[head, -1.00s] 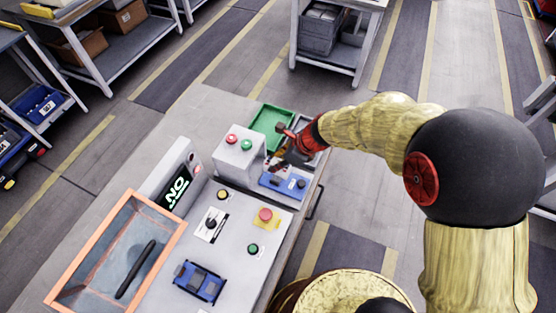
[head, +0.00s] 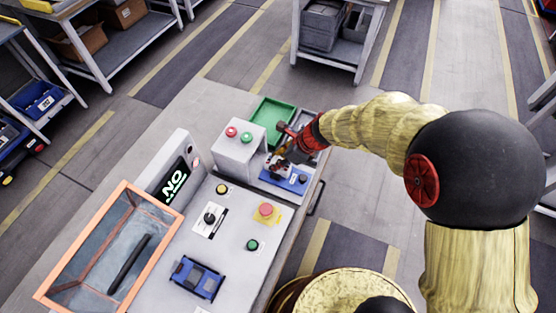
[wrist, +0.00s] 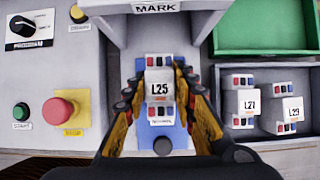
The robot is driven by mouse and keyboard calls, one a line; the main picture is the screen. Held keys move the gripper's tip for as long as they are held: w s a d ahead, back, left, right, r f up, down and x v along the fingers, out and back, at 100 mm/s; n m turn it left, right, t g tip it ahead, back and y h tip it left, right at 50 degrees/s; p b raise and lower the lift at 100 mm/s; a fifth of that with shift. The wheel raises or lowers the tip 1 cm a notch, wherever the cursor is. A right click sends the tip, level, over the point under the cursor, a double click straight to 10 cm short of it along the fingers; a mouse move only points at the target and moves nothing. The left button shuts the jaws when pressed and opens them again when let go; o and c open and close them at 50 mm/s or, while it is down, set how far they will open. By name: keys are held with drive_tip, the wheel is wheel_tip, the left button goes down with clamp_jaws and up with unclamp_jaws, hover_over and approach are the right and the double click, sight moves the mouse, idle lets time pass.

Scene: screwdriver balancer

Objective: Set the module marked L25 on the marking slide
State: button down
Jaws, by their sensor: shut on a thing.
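The white module marked L25 (wrist: 159,90) is between the fingertips of my gripper (wrist: 160,94) in the wrist view, and my gripper is shut on it. The module is upright in the picture, with coloured blocks at its top and lower ends. The blue marking slide (wrist: 161,134) lies beneath it and in line with it. I cannot tell whether the module touches the slide. In the head view my gripper (head: 280,162) is over the far end of the blue slide (head: 294,183), and the fingers mostly hide the module.
The MARK station (wrist: 155,30) stands just beyond the slide. A grey tray (wrist: 266,133) at right holds modules L27 (wrist: 249,103) and L29 (wrist: 289,110). An empty green tray (wrist: 262,27) is behind it. A red button (wrist: 60,112) and other controls are at left.

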drive_tip(key=shift+f+b, duration=0.35)
drive_tip(key=shift+f, duration=0.35)
idle(0.9)
drive_tip(key=shift+w, duration=0.1)
idle(0.5)
drive_tip(key=c, duration=1.8)
unclamp_jaws()
drive_tip(key=shift+c, duration=0.2)
drive_tip(key=o, duration=0.5)
drive_tip(key=shift+f, duration=0.1)
drive_tip(key=shift+c, duration=0.2)
drive_tip(key=v, duration=1.2)
